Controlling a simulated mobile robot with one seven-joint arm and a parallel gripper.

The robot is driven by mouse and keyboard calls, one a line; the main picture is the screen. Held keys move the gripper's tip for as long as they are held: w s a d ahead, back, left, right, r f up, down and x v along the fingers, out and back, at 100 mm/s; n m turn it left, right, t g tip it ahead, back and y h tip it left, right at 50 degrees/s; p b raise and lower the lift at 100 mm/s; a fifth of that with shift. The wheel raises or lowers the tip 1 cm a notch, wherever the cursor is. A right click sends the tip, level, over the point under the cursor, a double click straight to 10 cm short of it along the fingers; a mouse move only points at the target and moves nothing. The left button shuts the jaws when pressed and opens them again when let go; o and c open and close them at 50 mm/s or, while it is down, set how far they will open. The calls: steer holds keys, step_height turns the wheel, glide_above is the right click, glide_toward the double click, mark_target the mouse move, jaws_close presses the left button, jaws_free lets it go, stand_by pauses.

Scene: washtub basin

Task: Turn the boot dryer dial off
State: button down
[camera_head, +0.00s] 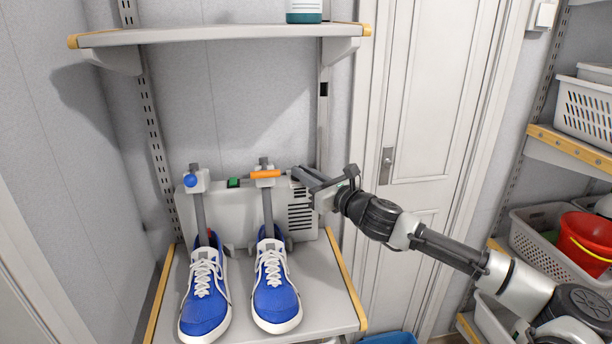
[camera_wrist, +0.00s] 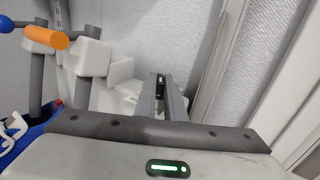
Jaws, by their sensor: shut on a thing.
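The boot dryer (camera_head: 245,210) is a pale grey box with dark vent slots, standing at the back of the lower shelf. It also shows in the wrist view (camera_wrist: 117,72). My gripper (camera_head: 298,174) reaches in from the right to its top right corner. In the wrist view my gripper (camera_wrist: 160,88) has its two grey fingers close together on a small dark piece, which looks like the dial (camera_wrist: 160,80). The fingers hide most of it, and its setting cannot be read. In the head view the dial is hidden.
Two blue shoes (camera_head: 275,285) stand in front of the dryer's posts. An orange handle (camera_head: 265,174), a blue knob (camera_head: 190,181) and a green block (camera_head: 234,183) sit nearby. An upper shelf (camera_head: 220,35) hangs above. A door (camera_head: 430,110) and basket shelves are right.

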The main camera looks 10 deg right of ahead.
steer(key=m+h, duration=0.1)
steer(key=h, duration=0.1)
steer(key=a+m+t+h, duration=0.1)
steer(key=m+h, duration=0.1)
steer(key=m+t+h+b, duration=0.1)
steer(key=h, duration=0.1)
steer(key=shift+s+a+r+h, duration=0.15)
steer(key=shift+a+h, duration=0.15)
steer(key=shift+a, duration=0.05)
steer(key=shift+a+r+m+h+p, duration=0.15)
steer(key=shift+m+h+p, duration=0.25)
steer(key=shift+m+h, duration=2.15)
steer(key=shift+w+n+h, duration=0.2)
steer(key=shift+n+h, duration=0.05)
steer(key=shift+h, duration=0.4)
steer(key=c, duration=1.7)
jaws_free()
steer(key=shift+a, duration=0.15)
steer(key=shift+s+f, duration=0.15)
steer(key=shift+f, duration=0.1)
